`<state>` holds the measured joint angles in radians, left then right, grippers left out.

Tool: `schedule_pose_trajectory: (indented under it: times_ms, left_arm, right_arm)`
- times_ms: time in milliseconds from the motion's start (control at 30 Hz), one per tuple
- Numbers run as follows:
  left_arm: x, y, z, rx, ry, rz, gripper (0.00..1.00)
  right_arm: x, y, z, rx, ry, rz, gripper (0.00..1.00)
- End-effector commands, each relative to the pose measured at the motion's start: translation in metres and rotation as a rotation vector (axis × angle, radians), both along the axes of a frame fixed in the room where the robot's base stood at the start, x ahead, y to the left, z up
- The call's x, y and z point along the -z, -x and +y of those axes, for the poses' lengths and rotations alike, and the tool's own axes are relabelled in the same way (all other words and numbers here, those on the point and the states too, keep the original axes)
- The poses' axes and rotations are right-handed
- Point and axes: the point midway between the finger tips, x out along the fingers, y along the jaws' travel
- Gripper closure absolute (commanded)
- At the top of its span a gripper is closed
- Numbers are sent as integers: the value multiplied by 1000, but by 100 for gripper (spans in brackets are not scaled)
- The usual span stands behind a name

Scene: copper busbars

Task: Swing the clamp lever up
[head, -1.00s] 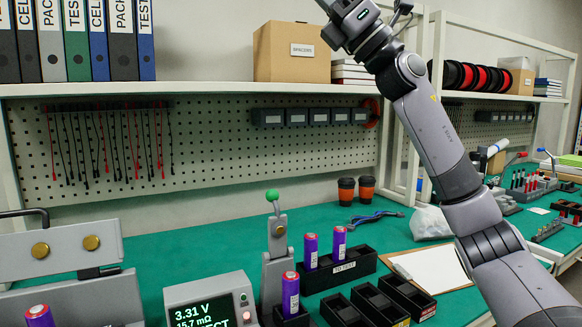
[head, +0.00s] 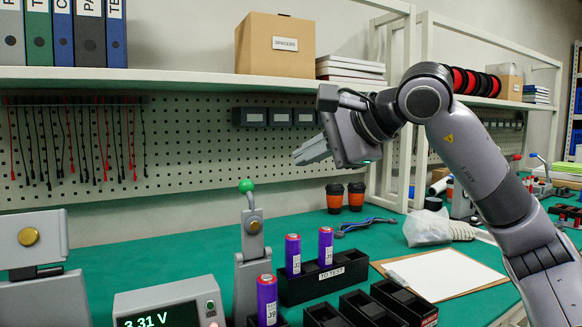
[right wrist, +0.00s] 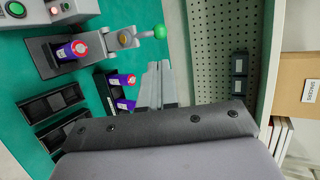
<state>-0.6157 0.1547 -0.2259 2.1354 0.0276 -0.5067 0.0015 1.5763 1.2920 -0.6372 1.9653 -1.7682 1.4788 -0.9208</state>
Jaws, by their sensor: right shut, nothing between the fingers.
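The clamp lever (head: 252,230) is a grey bar with a green ball knob (head: 246,186) at its top; it points up from the grey clamp. A purple cell (head: 267,298) stands in front of the clamp. In the right wrist view the green knob (right wrist: 159,32) and the cell (right wrist: 78,48) also show. My right gripper (head: 300,154) is in the air, up and to the right of the knob in the head view, and apart from it. Its fingers (right wrist: 156,80) are shut and empty. My left gripper is not in view.
A tester (head: 170,304) reading 3.31 V stands left of the clamp. A black rack (head: 323,284) with two purple cells stands right of it, with empty black trays (head: 362,310) in front. A shelf (head: 190,78) and pegboard (head: 170,150) are behind. Green bench is clear behind the tester.

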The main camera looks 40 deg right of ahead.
Motion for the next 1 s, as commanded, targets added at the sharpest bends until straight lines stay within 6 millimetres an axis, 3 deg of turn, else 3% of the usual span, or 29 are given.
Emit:
schedule_pose_trajectory:
  times_ms: [500, 700, 1000]
  left_arm:
    - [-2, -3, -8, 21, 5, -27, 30]
    - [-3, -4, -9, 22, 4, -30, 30]
    - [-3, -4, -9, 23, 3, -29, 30]
  right_arm:
    - [47, -92, 12, -4, -5, 3, 100]
    - [55, -109, 14, -3, -6, 2, 100]
    - [57, -112, 14, -2, -4, 0, 100]
